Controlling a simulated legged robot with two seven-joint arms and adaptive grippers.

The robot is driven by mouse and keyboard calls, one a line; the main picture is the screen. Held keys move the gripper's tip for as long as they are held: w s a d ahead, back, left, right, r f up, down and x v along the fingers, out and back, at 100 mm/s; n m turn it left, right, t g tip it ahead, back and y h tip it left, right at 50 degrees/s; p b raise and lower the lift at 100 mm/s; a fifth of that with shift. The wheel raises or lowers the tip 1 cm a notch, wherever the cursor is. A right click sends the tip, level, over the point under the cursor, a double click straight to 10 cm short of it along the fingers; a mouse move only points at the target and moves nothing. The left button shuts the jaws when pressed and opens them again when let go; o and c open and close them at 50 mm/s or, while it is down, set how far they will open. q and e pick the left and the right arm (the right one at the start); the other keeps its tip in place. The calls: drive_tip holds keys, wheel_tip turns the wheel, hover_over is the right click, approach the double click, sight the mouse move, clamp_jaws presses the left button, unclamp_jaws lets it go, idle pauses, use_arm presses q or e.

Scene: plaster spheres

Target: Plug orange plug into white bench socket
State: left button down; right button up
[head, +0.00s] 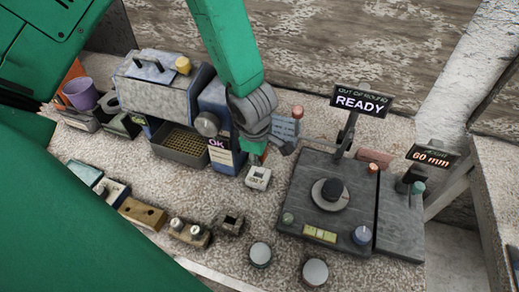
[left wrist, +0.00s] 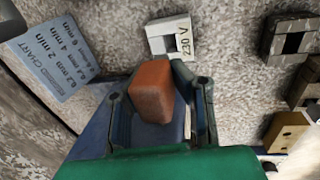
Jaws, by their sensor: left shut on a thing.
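The orange plug (left wrist: 152,92) is between the fingers of my left gripper (left wrist: 160,112), which is shut on it. In the head view my left gripper (head: 264,146) hangs over the bench and mostly hides the plug. The white bench socket (head: 258,177) sits on the bench just in front of and below the gripper. In the left wrist view the white socket (left wrist: 157,42), marked 230 V, lies beyond the plug with its dark opening showing. The plug looks apart from the socket. My right gripper is not in view.
A dark grey socket-like block (head: 231,224) and a wooden block (head: 143,213) stand nearby. A grey machine (head: 160,88) with a tray is behind left. A dark gauge plate (head: 320,190) with a READY display (head: 361,101) is right. A chart card (head: 285,128) stands behind.

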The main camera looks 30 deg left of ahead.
sight(256, 171)
use_arm(q)
drive_tip(key=shift+w+d, duration=0.2)
drive_tip(key=shift+d, duration=0.3)
drive_tip(key=shift+s+a, duration=0.15)
drive_tip(key=shift+a, duration=0.45)
drive_tip(key=shift+a+f, duration=0.5)
drive_tip(key=shift+a, duration=0.15)
drive_tip(key=shift+d+f+b, duration=0.15)
drive_tip(key=shift+f+b, duration=0.15)
drive_tip(key=shift+f, duration=0.05)
drive_tip(key=shift+d+f+b, duration=0.85)
drive_tip(key=shift+f+b, duration=0.05)
drive_tip(key=shift+f, duration=0.05)
drive_tip(key=shift+d+f+b, duration=0.1)
drive_tip(key=shift+f+b, duration=0.25)
drive_tip(key=shift+f, duration=0.1)
drive_tip(key=shift+a+f, duration=0.2)
drive_tip(key=shift+a, duration=0.3)
drive_tip(key=shift+a+f, duration=0.1)
drive_tip(key=shift+a, duration=0.35)
drive_tip(key=shift+d+r, duration=0.2)
drive_tip(key=shift+d, duration=0.85)
drive_tip(key=shift+a+f, duration=0.15)
drive_tip(key=shift+a, duration=0.6)
drive_tip(key=shift+d+p, duration=0.3)
drive_tip(key=shift+d, duration=0.55)
drive_tip(key=shift+a, duration=0.75)
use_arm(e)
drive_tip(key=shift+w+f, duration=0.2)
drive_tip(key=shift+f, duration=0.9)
